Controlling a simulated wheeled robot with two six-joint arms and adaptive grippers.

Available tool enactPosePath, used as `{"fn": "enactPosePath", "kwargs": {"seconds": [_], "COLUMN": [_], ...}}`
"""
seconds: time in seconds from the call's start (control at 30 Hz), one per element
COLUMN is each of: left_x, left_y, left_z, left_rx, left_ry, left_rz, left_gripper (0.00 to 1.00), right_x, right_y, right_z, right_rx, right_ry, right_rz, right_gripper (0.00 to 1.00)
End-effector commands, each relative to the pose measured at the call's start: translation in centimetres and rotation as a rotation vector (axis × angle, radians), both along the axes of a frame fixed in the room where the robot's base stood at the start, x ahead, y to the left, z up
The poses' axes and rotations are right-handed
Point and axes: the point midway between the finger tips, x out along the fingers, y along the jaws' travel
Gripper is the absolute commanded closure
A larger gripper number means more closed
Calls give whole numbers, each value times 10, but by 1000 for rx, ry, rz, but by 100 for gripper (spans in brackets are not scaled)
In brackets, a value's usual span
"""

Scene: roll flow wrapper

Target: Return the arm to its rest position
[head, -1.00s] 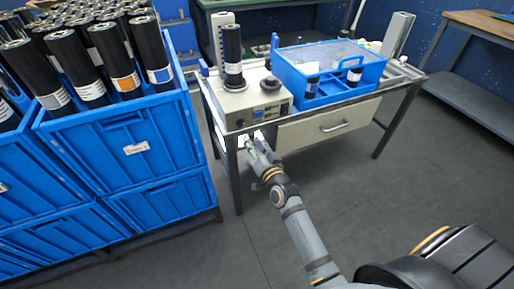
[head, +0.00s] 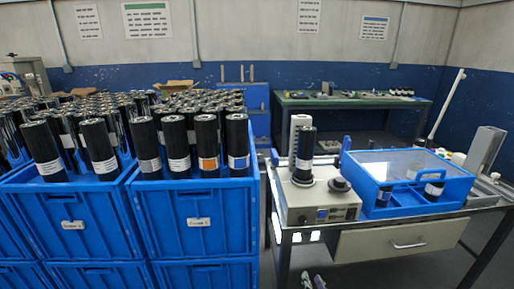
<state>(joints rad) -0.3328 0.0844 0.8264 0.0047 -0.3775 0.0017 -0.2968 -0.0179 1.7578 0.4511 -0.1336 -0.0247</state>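My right gripper (head: 313,281) shows only as a small tip at the bottom edge of the head view, in front of and below the machine table. Its arm is cut off by the frame. It is too small and cropped to tell whether the fingers are open or shut, and I see nothing held in it. My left gripper is not in view.
A wrapper machine (head: 318,208) with a black roll (head: 304,155) upright on it stands on the table, beside a blue clear-lidded box (head: 408,203). Blue crates (head: 205,227) full of black rolls stand at left. A green bench (head: 350,103) is behind.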

Motion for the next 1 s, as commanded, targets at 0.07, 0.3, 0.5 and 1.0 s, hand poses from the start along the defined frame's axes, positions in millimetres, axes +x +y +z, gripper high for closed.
{"fn": "enactPosePath", "kwargs": {"seconds": [0.07, 0.3, 0.5, 1.0], "left_x": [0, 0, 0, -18], "left_y": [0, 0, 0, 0], "left_z": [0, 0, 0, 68], "left_rx": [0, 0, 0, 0], "left_ry": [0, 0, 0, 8], "left_rz": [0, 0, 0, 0], "left_gripper": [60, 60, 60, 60], "right_x": [-22, -137, -251, -405], "right_y": [-2, -23, -47, -80], "right_z": [-70, -250, -339, -327], "right_rx": [-60, -233, -339, -437], "right_ry": [151, 594, 895, 1214], "right_rz": [25, 118, 193, 285], "right_gripper": [65, 65, 65, 65]}}
